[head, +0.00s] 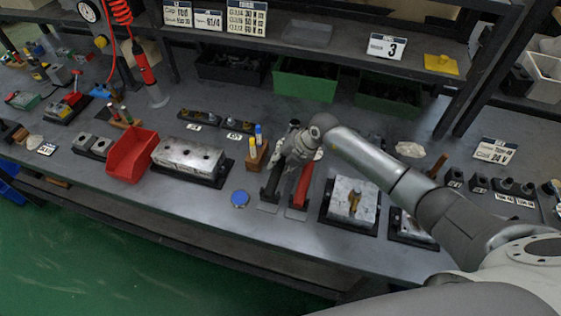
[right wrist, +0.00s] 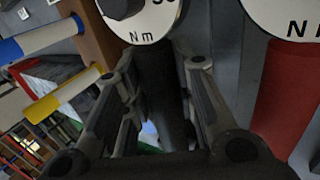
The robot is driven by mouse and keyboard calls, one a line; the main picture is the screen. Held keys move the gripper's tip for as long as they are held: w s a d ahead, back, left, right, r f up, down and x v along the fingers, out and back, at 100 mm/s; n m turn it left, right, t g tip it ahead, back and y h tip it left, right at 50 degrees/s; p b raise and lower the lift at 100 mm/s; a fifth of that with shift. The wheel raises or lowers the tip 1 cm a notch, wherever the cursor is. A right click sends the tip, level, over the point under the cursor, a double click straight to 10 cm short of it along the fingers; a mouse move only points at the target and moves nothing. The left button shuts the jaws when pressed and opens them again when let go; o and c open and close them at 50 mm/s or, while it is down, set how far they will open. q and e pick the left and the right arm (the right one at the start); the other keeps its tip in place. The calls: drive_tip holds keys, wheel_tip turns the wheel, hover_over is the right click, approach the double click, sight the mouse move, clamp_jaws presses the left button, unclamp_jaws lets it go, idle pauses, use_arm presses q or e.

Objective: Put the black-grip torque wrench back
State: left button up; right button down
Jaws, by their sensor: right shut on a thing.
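The black-grip torque wrench (head: 273,181) is at the middle of the bench, left of a red-grip wrench (head: 303,188). My right gripper (head: 288,160) is over it and shut on its black grip. In the right wrist view my gripper's fingers (right wrist: 163,85) flank the black grip (right wrist: 165,95), below a white dial marked N m (right wrist: 142,18). The red grip (right wrist: 283,90) stands to the right, apart from the fingers. Whether the black-grip wrench touches its rest is hard to tell. My left gripper is out of view.
A wooden block with yellow and blue markers (head: 257,150) stands just left of the wrenches. A metal block on a black tray (head: 350,202) is close on the right. Green bins (head: 305,82) stand behind.

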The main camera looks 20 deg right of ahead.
idle(0.3)
drive_tip(key=c, duration=1.1)
unclamp_jaws()
drive_tip(key=shift+s+f, duration=0.1)
drive_tip(key=shift+f, duration=0.1)
drive_tip(key=v, duration=1.2)
drive_tip(key=shift+r, duration=0.1)
